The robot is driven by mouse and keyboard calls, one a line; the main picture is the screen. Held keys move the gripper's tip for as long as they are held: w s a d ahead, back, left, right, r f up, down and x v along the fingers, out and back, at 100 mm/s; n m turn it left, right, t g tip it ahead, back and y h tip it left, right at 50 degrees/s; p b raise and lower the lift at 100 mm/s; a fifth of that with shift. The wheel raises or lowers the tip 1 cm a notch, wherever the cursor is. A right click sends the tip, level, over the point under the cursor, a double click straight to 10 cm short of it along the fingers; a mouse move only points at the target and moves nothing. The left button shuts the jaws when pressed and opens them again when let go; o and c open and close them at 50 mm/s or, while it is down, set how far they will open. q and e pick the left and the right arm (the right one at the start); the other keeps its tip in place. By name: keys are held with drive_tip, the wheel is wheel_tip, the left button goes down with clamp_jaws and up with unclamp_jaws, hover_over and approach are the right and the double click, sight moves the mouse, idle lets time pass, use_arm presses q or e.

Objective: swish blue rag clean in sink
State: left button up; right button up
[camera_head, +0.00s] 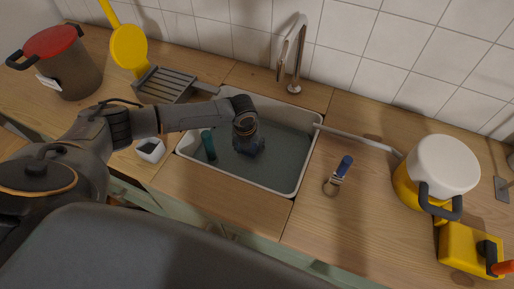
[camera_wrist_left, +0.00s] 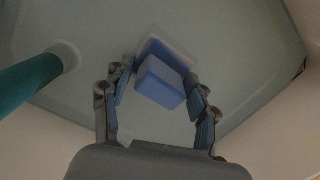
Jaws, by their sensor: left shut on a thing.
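The sink (camera_head: 283,182) is a white basin set in the wooden counter, with greyish-green water in it. My left gripper (camera_head: 248,146) reaches down into the sink. In the left wrist view my left gripper (camera_wrist_left: 160,98) is shut on a blue block-like thing, the blue rag (camera_wrist_left: 160,84), held between its fingers. The rag is at or in the water; its exact depth is hard to tell. In the head view the rag is mostly hidden by the gripper. My right gripper is not in view.
A teal cylinder (camera_head: 208,145) stands in the sink at left, also in the left wrist view (camera_wrist_left: 28,82). The faucet (camera_head: 292,55) rises behind. A blue-handled tool (camera_head: 341,170) and a white-lidded yellow pot (camera_head: 435,170) are right. A grey rack (camera_head: 165,85) is left.

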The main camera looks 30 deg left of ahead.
sight(260, 155)
use_arm(q)
drive_tip(key=shift+a, duration=1.15)
drive_tip(key=d+p, duration=0.1)
drive_tip(key=d, duration=0.5)
drive_tip(key=shift+w, duration=0.15)
drive_tip(key=shift+s+a+p, duration=0.2)
drive_tip(key=shift+a+p, duration=0.15)
drive_tip(key=shift+a, duration=2.6)
drive_tip(key=d, duration=0.6)
drive_tip(key=shift+w+p, duration=0.2)
drive_tip(key=shift+p, duration=0.15)
drive_tip(key=shift+s+a, duration=0.2)
drive_tip(key=shift+a, duration=2.85)
